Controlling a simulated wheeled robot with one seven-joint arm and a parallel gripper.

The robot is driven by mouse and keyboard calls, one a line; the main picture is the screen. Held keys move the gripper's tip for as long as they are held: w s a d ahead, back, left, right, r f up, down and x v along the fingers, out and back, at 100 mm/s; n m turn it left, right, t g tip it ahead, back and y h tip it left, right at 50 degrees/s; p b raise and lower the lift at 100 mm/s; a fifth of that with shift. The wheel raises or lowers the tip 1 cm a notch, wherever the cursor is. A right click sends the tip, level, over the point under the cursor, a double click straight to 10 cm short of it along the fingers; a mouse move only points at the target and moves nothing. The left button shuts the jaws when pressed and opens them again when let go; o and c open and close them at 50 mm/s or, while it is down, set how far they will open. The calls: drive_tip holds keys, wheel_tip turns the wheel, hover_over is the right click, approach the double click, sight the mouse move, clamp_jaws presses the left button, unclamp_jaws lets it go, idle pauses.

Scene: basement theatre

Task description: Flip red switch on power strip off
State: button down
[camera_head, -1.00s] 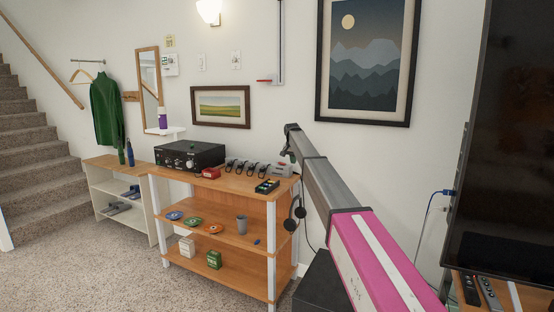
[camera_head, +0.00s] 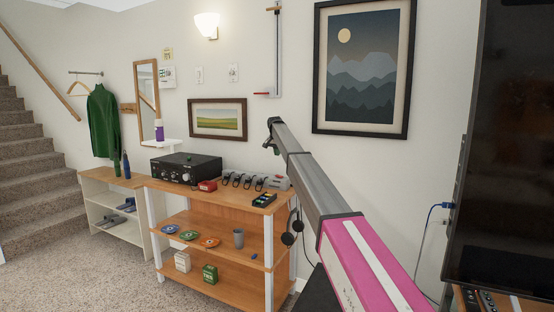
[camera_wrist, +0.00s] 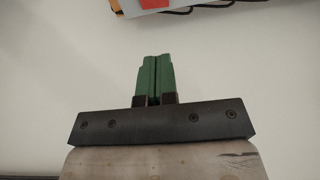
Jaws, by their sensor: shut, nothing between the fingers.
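The grey power strip (camera_head: 279,183) lies on the wooden shelf top, with several black plugs along it. In the wrist view, part of the strip (camera_wrist: 180,5) shows at the top edge. A red patch on it (camera_wrist: 155,3), apparently the switch, is cut off by the frame, so its position cannot be told. My gripper (camera_head: 267,148) is above the strip in the head view, apart from it. Its green fingers (camera_wrist: 156,58) are shut together with nothing between them, pointing toward the strip in the wrist view.
A wall fixture with a red part (camera_head: 262,93) and a framed mountain picture (camera_head: 363,65) hang behind. A large black screen (camera_head: 505,150) stands at right.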

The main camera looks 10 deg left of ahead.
sight(277, 175)
drive_tip(key=x, duration=0.8)
drive_tip(key=s+x, duration=0.1)
drive_tip(key=x, duration=0.3)
drive_tip(key=shift+a+f, duration=0.2)
drive_tip(key=shift+a, duration=0.2)
